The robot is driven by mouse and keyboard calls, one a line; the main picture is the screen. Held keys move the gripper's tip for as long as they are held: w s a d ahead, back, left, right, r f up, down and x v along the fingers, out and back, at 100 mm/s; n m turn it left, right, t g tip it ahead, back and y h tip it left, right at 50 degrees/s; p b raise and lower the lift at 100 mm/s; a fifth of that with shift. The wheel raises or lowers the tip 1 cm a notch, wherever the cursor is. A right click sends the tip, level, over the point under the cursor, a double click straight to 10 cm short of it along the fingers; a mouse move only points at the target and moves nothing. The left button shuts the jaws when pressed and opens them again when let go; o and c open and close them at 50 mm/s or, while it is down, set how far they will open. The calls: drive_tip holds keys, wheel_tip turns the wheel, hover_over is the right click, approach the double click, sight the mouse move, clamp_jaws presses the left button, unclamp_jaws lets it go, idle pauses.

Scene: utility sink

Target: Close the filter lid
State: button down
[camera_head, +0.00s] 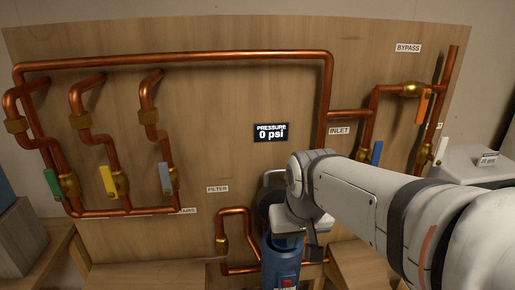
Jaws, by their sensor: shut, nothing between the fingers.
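The blue filter housing (282,262) stands at the bottom middle, below the FILTER label, with a red patch on its front. Behind my wrist, a dark rounded part with a grey rim (272,178) stands up above the housing; it looks like the raised filter lid, but my arm covers much of it. My white arm reaches in from the right. My gripper (313,246) points down at the right side of the housing top, shut and empty. I cannot tell whether it touches the housing or the lid.
Copper pipes with green, yellow, grey, blue, orange and white valve handles cover the wooden panel. A pressure display (271,132) reads 0 psi. A copper pipe loop (221,229) runs close left of the filter. Wooden surfaces (367,263) lie low on both sides.

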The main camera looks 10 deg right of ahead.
drive_tip(key=w+r+t+p, duration=0.2)
drive_tip(key=w+r+p, duration=0.4)
drive_tip(key=w+r, duration=0.95)
drive_tip(key=p, duration=0.1)
hover_over(277, 181)
wheel_tip(277, 181, down, 8)
drive_tip(key=shift+w+d+f, duration=0.1)
